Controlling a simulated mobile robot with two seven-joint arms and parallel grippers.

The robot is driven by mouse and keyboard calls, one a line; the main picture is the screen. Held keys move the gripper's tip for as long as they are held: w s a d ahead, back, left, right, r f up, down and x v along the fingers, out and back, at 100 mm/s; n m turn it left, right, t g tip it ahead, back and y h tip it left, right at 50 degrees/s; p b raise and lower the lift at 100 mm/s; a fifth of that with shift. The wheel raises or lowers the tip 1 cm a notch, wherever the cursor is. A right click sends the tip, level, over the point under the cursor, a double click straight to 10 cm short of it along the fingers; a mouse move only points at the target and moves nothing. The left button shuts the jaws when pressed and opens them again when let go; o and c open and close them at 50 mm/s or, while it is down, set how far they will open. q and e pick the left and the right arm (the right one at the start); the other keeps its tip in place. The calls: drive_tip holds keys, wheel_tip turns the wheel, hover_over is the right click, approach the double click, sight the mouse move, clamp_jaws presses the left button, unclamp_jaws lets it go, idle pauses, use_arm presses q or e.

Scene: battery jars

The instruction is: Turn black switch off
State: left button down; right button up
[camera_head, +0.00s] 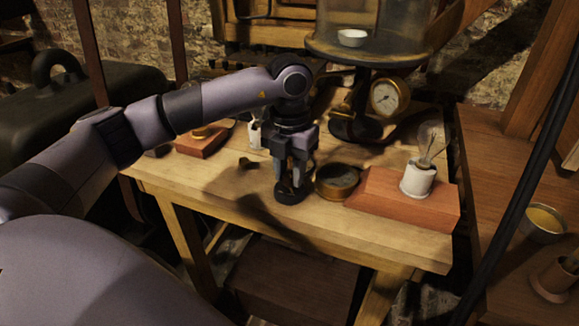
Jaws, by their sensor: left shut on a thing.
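My left gripper (291,180) points down over the middle of the wooden table (225,187). Its fingers are shut on the black switch (290,196), a small round dark base that stands on the tabletop near the front edge. The fingers hide the upper part of the switch, so I cannot tell the position of its lever. My right gripper is not in view.
A round brass instrument (337,181) stands just right of the switch. Beyond it is a wooden block (385,194) with a bulb (430,140) in a white socket. A pump stand with a gauge (389,98) and glass jar rises behind. A black cable hangs at right.

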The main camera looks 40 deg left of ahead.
sight(289, 174)
use_arm(q)
drive_tip(key=shift+r+n, duration=0.1)
drive_tip(key=shift+n, duration=0.5)
drive_tip(key=c, duration=0.8)
unclamp_jaws()
drive_tip(key=shift+r+p, duration=0.3)
drive_tip(key=shift+r, duration=3.25)
